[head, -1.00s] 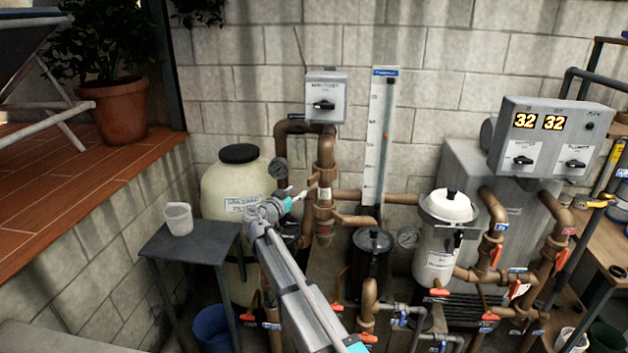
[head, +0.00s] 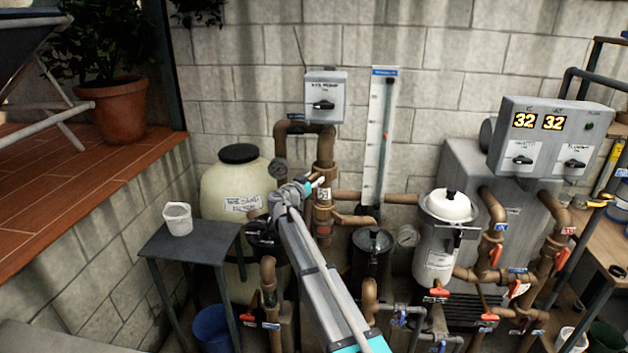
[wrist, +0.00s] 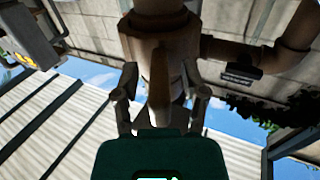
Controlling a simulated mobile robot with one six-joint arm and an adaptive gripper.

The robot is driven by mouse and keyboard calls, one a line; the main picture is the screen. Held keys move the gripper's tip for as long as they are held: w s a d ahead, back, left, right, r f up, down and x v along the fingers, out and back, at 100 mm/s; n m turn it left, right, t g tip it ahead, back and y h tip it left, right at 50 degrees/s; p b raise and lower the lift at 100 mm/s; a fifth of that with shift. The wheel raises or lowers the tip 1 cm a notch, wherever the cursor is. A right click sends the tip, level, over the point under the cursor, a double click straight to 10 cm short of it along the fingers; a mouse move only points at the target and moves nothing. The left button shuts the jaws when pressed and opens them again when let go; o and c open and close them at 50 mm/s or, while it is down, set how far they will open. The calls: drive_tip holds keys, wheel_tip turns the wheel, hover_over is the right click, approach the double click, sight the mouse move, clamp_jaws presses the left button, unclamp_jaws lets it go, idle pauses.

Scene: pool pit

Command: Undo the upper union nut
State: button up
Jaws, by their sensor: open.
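The upper union nut (head: 325,172) is a brown collar on the upright brown pipe, in the middle of the head view, below the grey switch box. In the wrist view a wide brown collar (wrist: 160,28) shows at top centre, with a narrowing brown part below it between my fingers. My gripper (head: 315,183) is at the pipe's left side, close to the nut. In the wrist view my gripper (wrist: 161,105) is open, one finger on either side of the brown part. I cannot tell whether they touch it. The gripper partly hides the pipe.
A cream filter tank (head: 225,190) stands left of the pipe. A grey side table (head: 195,240) holds a white cup (head: 178,218). A white-lidded canister (head: 440,235) and valved pipes crowd the right. A switch box (head: 326,97) hangs above.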

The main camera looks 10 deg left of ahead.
clamp_jaws()
idle(0.3)
drive_tip(key=shift+a, duration=0.15)
drive_tip(key=shift+y, duration=0.3)
